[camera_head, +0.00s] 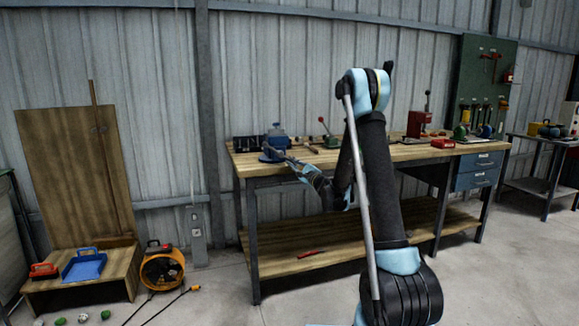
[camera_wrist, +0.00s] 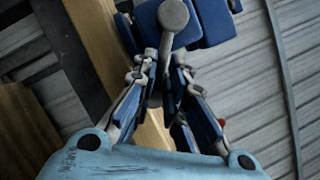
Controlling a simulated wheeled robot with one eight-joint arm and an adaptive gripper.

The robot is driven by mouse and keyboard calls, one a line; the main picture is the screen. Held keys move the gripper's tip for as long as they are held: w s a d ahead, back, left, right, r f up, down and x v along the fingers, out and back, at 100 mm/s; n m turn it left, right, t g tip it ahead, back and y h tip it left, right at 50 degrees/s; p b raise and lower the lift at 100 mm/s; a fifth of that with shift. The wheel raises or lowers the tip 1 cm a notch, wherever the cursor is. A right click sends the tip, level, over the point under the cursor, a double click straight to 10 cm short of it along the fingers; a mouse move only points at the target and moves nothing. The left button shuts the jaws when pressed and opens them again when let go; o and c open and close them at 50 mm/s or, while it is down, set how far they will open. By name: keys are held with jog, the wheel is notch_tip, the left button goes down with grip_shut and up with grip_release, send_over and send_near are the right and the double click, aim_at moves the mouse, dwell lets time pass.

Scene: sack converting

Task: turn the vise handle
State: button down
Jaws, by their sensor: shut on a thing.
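The blue vise (camera_head: 277,138) stands at the left front of the wooden workbench. In the wrist view, part of its blue body (camera_wrist: 213,20) fills the top. The vise handle (camera_wrist: 173,16) shows there as a grey bar with a round knob, in front of the blue body. My gripper (camera_wrist: 164,68) is shut on the handle, one finger on each side of the bar. In the head view my gripper (camera_head: 271,150) reaches the vise from the front right. The handle is too small there to make out, and the grip itself is partly hidden by my fingers.
A red tool (camera_head: 308,254) lies on the lower shelf.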

jog(key=shift+a, duration=0.1)
dwell(0.3)
jog(key=c, duration=1.6)
grip_release()
jog(key=shift+s+d+f, duration=0.15)
jog(key=shift+s+d, duration=0.15)
jog(key=shift+d, duration=0.05)
jog(key=v, duration=1.1)
